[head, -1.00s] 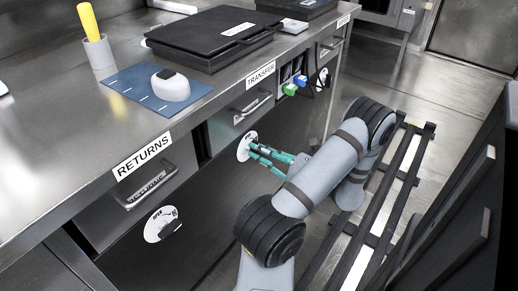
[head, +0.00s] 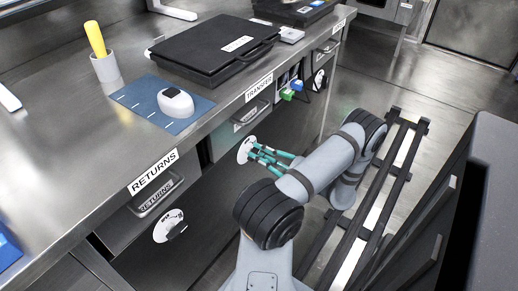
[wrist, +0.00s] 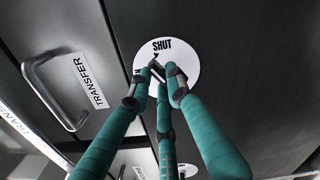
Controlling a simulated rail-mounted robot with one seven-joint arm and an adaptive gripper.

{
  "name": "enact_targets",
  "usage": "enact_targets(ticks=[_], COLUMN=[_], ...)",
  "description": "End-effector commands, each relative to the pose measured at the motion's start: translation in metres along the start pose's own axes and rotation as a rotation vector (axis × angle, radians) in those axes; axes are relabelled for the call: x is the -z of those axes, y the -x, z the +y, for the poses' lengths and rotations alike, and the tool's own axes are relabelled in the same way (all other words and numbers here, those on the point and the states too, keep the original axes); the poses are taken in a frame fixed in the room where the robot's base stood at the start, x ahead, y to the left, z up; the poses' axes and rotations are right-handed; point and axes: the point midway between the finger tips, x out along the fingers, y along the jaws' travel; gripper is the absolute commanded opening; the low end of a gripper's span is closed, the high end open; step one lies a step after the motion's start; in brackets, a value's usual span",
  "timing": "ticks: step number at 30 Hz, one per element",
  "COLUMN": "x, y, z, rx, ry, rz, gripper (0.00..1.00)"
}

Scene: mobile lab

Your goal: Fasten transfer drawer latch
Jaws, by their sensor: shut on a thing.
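The transfer drawer (head: 222,138) is under the counter, and its handle (wrist: 40,80) and TRANSFER label (wrist: 88,80) show in the wrist view. To the right of the handle in that view is a round white latch dial (wrist: 183,50), with the word SHUT at its top. The dial also shows in the head view (head: 243,148). My gripper (wrist: 158,80) has teal fingers closed around the dark latch knob (wrist: 157,70) at the dial's centre. The fingers cover much of the dial's lower part, and the knob's exact angle is hard to tell.
The returns drawer (head: 158,196) and its own latch dial (head: 165,226) are at the lower left. A black case (head: 205,50), a blue mat (head: 130,97) and a cup (head: 107,68) stand on the counter. Green and blue plugs (head: 289,92) are to the right of the transfer drawer.

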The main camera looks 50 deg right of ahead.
Motion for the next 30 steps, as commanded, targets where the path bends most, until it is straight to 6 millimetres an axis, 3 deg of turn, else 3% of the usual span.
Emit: enact_targets(ticks=[15,30], x=[-0.0013,-0.0007], y=[0.0004,0.0004], z=[-0.0037,-0.0062], rx=[0.000,0.000], ry=[-0.429,-0.587], rz=[0.001,0.001], gripper=[0.00,0.00])
